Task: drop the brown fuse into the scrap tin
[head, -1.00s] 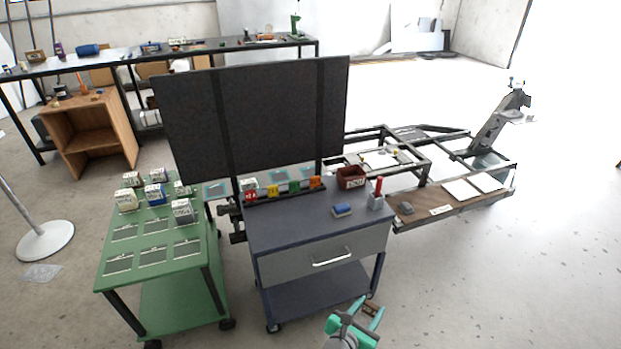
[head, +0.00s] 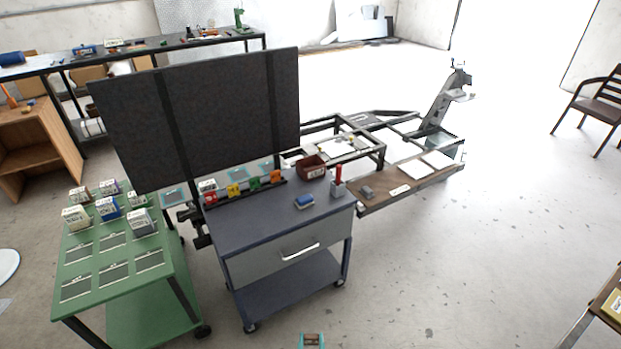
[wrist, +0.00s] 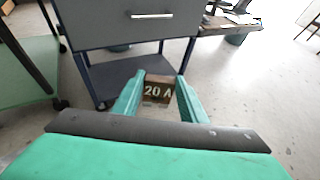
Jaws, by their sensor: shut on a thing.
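My gripper (wrist: 160,97) is shut on the brown fuse (wrist: 158,91), which is marked "20 A" in the wrist view. The fuse sits between the two teal fingers, in front of the blue-grey cart. In the head view the brown fuse (head: 311,339) and fingertips show only at the bottom edge, over the floor. A dark red-brown open tin (head: 312,172) with a white label, likely the scrap tin, stands at the back right of the cart top. My gripper is well in front of it and lower than the cart top.
The blue-grey cart (head: 262,224) also carries a row of coloured blocks (head: 233,191), a blue block (head: 304,202) and a grey holder with a red piece (head: 338,185). A dark panel (head: 200,120) stands behind. A green cart (head: 115,253) is left.

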